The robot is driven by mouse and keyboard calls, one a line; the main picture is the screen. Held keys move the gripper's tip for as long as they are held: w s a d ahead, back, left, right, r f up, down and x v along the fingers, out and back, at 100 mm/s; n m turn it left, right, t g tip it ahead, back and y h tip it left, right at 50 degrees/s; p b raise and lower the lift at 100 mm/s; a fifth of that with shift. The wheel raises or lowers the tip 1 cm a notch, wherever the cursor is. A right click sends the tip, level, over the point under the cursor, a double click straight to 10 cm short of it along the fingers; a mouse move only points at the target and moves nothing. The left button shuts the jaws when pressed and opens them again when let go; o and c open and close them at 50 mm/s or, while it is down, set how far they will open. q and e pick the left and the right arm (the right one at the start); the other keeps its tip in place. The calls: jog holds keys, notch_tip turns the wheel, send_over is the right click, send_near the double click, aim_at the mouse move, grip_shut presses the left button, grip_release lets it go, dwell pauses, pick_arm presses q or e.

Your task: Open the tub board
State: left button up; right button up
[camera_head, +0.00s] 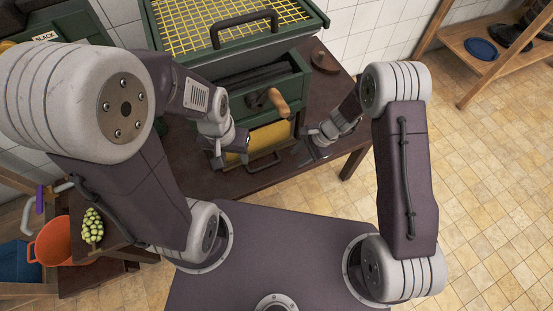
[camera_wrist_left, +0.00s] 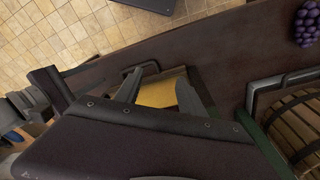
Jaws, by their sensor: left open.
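The tub board appears to be the yellow panel (camera_head: 270,137) low on the front of the green machine, with a dark bar handle (camera_head: 263,164) at its lower edge. In the left wrist view a yellow surface (camera_wrist_left: 162,92) shows between my fingers. My left gripper (camera_head: 236,156) is just left of the panel; in the left wrist view its jaws (camera_wrist_left: 160,92) are apart with nothing held. I cannot tell whether a finger touches the board or handle. My right gripper (camera_head: 312,137) is right of the panel, apart from it; its fingers are too small to judge.
The green machine (camera_head: 290,75) stands on a dark table (camera_head: 325,80), with a wooden-handled crank (camera_head: 276,101) above the panel. A green fruit cluster (camera_head: 92,226) and orange bucket (camera_head: 55,243) are at lower left. Purple grapes (camera_wrist_left: 307,22) show in the wrist view.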

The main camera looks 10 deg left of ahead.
aim_at(274, 162)
jog(key=a, duration=0.4)
jog(key=s+a, duration=0.1)
jog(key=a, duration=0.1)
jog(key=shift+a, duration=0.35)
jog(key=shift+b+x, duration=0.35)
jog(key=shift+x, duration=0.5)
jog(key=shift+s+a+f, duration=0.1)
jog(key=shift+a+f, duration=0.1)
jog(key=shift+f, duration=0.5)
grip_shut()
